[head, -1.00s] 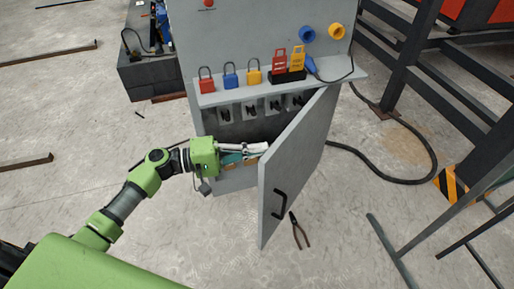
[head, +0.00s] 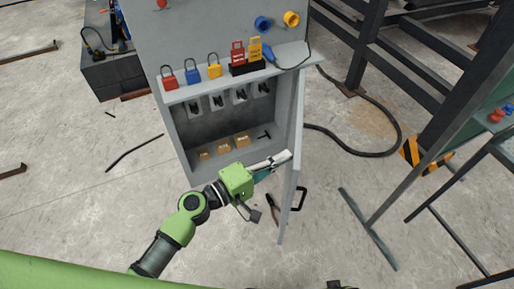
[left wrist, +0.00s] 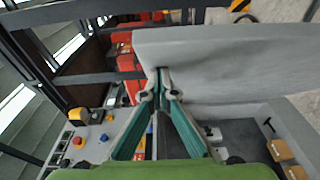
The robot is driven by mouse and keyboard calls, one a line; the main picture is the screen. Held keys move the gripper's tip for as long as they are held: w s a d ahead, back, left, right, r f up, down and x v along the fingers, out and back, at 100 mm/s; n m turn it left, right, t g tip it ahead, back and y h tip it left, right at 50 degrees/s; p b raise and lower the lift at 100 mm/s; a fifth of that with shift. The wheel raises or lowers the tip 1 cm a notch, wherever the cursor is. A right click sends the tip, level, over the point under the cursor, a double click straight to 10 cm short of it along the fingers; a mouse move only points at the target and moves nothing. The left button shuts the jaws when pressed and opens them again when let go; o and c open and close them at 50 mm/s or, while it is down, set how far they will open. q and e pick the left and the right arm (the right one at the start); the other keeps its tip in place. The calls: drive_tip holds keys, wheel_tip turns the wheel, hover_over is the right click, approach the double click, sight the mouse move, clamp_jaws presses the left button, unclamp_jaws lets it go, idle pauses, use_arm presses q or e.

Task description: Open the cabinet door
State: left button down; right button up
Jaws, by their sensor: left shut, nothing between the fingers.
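The grey cabinet (head: 181,135) stands with its door (head: 292,150) swung wide open to the right, seen nearly edge-on in the head view. The black door handle (head: 299,199) is on the door's outer face. My left gripper (head: 288,157) is shut and empty, its fingertips at the door's inner side; whether they touch it I cannot tell. In the left wrist view the shut fingers (left wrist: 161,82) point at the pale door panel (left wrist: 230,60). My right gripper is not clearly in view.
A shelf (head: 235,78) above the opening carries red, blue and yellow padlocks (head: 193,72). Small boxes (head: 223,145) stand inside the cabinet. Pliers (head: 273,208) lie on the floor by the door. A black cable (head: 360,151) and steel frames (head: 400,75) are at the right.

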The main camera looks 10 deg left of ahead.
use_arm(q)
drive_tip(key=w+d, duration=0.1)
drive_tip(key=d, duration=1.8)
drive_tip(key=shift+d+b, duration=0.2)
drive_tip(key=shift+b, duration=0.15)
use_arm(e)
drive_tip(key=shift+w+a+r, duration=0.1)
drive_tip(key=shift+w+r, duration=0.4)
drive_tip(key=shift+r, duration=0.15)
use_arm(q)
drive_tip(key=shift+w, duration=0.1)
use_arm(e)
drive_tip(key=shift+s+f, duration=0.1)
drive_tip(key=shift+s, duration=0.1)
use_arm(q)
drive_tip(key=shift+a+f, duration=0.1)
